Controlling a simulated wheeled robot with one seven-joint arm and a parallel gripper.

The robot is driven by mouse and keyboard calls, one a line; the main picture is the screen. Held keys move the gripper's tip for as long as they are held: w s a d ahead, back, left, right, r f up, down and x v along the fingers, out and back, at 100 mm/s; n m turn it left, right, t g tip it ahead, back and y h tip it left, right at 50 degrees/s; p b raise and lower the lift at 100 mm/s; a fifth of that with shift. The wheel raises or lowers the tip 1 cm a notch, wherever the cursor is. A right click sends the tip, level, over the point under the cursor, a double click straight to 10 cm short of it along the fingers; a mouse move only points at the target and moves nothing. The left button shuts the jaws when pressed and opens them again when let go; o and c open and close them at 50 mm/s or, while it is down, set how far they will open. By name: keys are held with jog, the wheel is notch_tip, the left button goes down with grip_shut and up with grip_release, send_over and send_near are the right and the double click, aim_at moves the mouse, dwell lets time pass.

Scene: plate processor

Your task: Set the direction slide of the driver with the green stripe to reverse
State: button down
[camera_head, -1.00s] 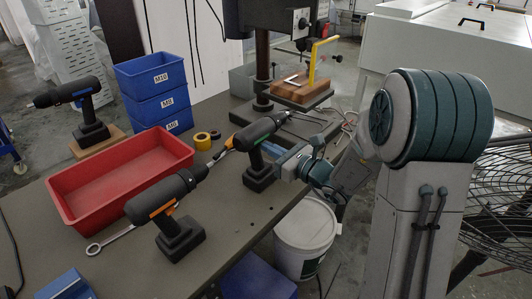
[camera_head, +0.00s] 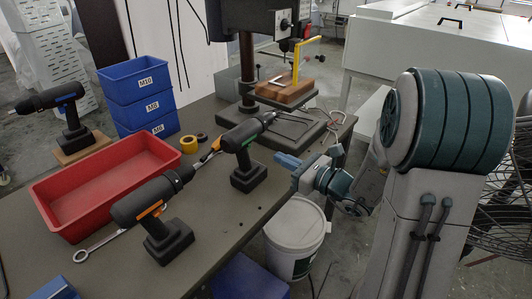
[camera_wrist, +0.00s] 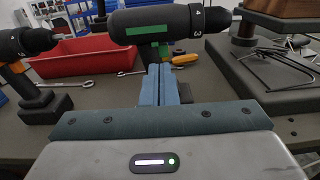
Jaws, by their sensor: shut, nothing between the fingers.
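The driver with the green stripe (camera_head: 243,150) stands upright on the bench on its battery base. In the wrist view its dark body (camera_wrist: 175,24) lies across the top, with the green stripe (camera_wrist: 147,58) facing me. My gripper (camera_head: 279,159) is to the right of this driver in the head view, with a gap between them. In the wrist view my blue-grey fingers (camera_wrist: 160,69) are shut together and empty, pointing at the handle just under the body. They cover part of the handle. I cannot make out the direction slide or its position.
A driver with an orange stripe (camera_head: 152,214) and a red tray (camera_head: 62,222) stand to the left. A blue-striped driver (camera_head: 63,113) and blue bins (camera_head: 140,78) are farther back. A drill press (camera_head: 246,70) stands behind. Hex keys (camera_wrist: 270,65) lie at right.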

jog(key=shift+v, duration=2.5)
jog(key=shift+s+a, duration=0.15)
jog(key=s+a+r+n+g+h+p, duration=0.2)
jog(key=s+a+n+g+p, duration=0.15)
jog(key=s+n+g, duration=0.35)
jog(key=s+a+r+n+g+h+p, duration=0.1)
jog(key=s+a+r+n+g+p, duration=0.2)
jog(key=s+n, duration=0.5)
jog(key=s+d+r+n+h+p, duration=0.3)
jog(key=d+r+n+h+p, duration=0.2)
jog(key=d+n+h, duration=0.3)
jog(key=n+h, duration=0.2)
jog(key=n, duration=0.1)
jog(key=shift+s+d+n+t, duration=0.3)
jog(key=shift+s+d, duration=0.1)
jog(key=shift+r, duration=0.15)
